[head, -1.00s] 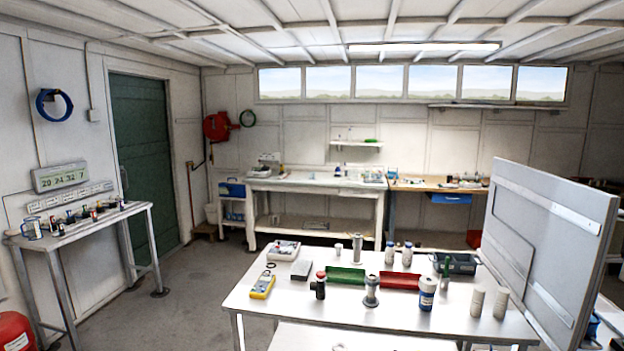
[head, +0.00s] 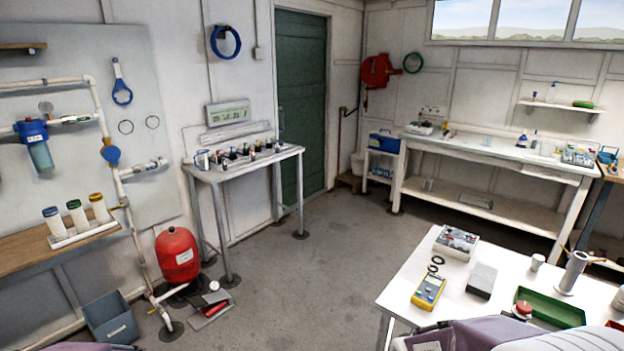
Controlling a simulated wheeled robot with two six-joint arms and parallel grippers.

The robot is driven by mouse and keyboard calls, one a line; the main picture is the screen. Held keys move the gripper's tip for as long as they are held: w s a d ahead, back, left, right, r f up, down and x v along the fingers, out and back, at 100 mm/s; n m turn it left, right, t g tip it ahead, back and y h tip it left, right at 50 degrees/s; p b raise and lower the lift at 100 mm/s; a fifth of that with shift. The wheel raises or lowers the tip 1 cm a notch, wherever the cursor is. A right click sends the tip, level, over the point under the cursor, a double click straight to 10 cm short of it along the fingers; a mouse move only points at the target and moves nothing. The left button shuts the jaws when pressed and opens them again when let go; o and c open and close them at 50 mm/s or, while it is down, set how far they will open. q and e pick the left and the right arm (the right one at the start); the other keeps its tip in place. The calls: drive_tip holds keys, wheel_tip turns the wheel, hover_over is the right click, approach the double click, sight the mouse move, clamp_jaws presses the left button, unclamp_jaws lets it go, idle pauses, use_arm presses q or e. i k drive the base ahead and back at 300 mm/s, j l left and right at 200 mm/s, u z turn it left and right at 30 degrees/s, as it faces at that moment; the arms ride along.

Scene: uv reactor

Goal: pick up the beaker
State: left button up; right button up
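I cannot pick out a beaker for certain. Small glass-like items (head: 533,141) stand on the long white bench at the back right, too small to tell apart. A small white cup (head: 537,262) stands on the near white table at the right. A pale mug-like vessel (head: 202,160) stands at the left end of the narrow table by the green door. Neither gripper shows; only parts that look like my own arms cut into the bottom edge.
The near table (head: 408,287) fills the lower right, with a yellow meter (head: 429,292) and a green tray (head: 550,309) on it. The floor (head: 290,285) between is open.

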sight(486, 139)
drive_tip(key=i+j+u, duration=0.2)
drive_tip(key=i+u, duration=0.15)
drive_tip(key=i, duration=0.35)
drive_tip(key=i+u, duration=0.4)
drive_tip(key=i, duration=0.25)
drive_tip(key=i+l+z, duration=0.15)
drive_tip(key=i+z, duration=1)
drive_tip(key=i+j+z, duration=0.25)
drive_tip(key=i+z, duration=0.15)
drive_tip(key=i+l+z, duration=0.25)
drive_tip(key=i, duration=0.4)
drive_tip(key=i+z, duration=0.25)
drive_tip(key=i, duration=0.4)
drive_tip(key=i+z, duration=0.25)
drive_tip(key=i, duration=0.45)
drive_tip(key=i+j+z, duration=0.25)
drive_tip(key=i, duration=0.4)
drive_tip(key=i+l+z, duration=0.15)
drive_tip(key=i+z, duration=0.15)
drive_tip(key=i, duration=1.1)
drive_tip(key=i+l+u, duration=0.1)
drive_tip(key=i+u, duration=0.25)
drive_tip(key=i+l+u, duration=0.35)
drive_tip(key=i, duration=0.25)
drive_tip(key=i+l+u, duration=0.35)
drive_tip(key=i+j, duration=0.15)
drive_tip(key=i, duration=0.2)
